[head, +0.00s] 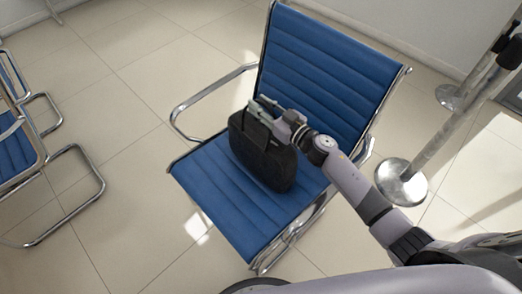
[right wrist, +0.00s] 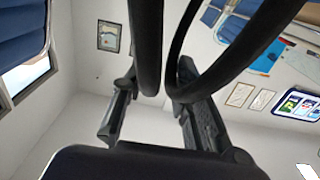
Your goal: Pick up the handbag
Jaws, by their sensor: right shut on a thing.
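The black handbag (head: 262,158) stands upright on the seat of a blue chair (head: 212,188) in the head view. My right gripper (head: 260,108) is at the top of the bag, at its handle, and is shut on it. In the right wrist view, the two fingers of my right gripper (right wrist: 150,112) show close to the dark looped handle (right wrist: 190,45). The dark top of the bag (right wrist: 150,163) fills the bottom of that view. Whether the bag's base touches the seat is hard to tell. My left gripper is in neither view.
The chair has chrome armrests (head: 212,92) on both sides and a blue backrest (head: 325,62) behind the bag. A metal post with a round base (head: 402,183) stands to the right. Another blue chair (head: 14,150) is at the left edge. Tiled floor (head: 120,110) between the chairs is clear.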

